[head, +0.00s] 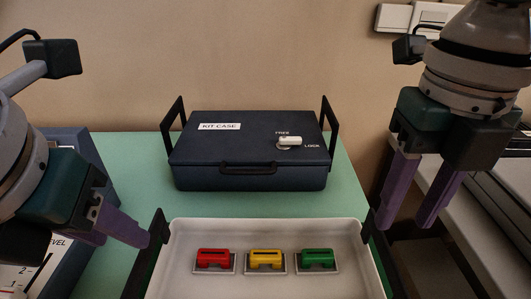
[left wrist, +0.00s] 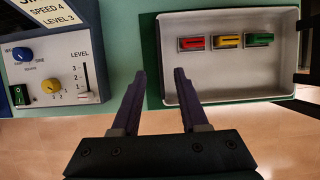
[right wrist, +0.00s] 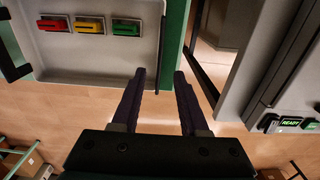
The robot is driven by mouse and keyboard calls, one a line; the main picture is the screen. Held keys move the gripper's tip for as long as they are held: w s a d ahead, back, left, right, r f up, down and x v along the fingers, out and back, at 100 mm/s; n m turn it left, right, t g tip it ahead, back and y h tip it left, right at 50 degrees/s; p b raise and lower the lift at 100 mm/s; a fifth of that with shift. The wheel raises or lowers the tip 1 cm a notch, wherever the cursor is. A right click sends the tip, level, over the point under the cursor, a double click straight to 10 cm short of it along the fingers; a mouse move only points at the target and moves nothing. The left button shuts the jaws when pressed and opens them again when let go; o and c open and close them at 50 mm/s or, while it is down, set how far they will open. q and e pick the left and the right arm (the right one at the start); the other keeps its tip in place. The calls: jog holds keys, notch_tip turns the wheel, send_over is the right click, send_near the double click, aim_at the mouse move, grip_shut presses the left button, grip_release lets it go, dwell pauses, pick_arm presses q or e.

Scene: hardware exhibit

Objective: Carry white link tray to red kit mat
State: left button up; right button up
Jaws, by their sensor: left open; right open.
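The white link tray (head: 190,236) lies on the green table in the near middle of the head view. It holds a red (head: 215,259), a yellow (head: 265,259) and a green link piece (head: 317,258) in a row. Black handles stand at its left (head: 156,227) and right (head: 372,228) ends. My left gripper (head: 122,243) is open and empty by the left handle. My right gripper (head: 404,222) is open and empty, just right of the right handle. The tray also shows in the left wrist view (left wrist: 225,82) and right wrist view (right wrist: 90,65). I see no red kit mat.
A dark blue kit case (head: 250,178) with upright handles stands behind the tray. A control box (left wrist: 45,60) with knobs and a level slider is at the left. A grey device with a READY light (right wrist: 290,122) is at the right, across a gap.

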aim_at(389, 247)
pick_arm(q)
jog(key=x, duration=0.8)
pick_arm(e)
notch_tip(389, 247, down, 8)
jog(key=shift+r, duration=0.1)
pick_arm(q)
jog(key=shift+c, duration=0.4)
pick_arm(e)
jog(key=shift+c, duration=0.4)
pick_arm(q)
jog(key=shift+r, duration=0.1)
grip_shut()
pick_arm(e)
grip_shut()
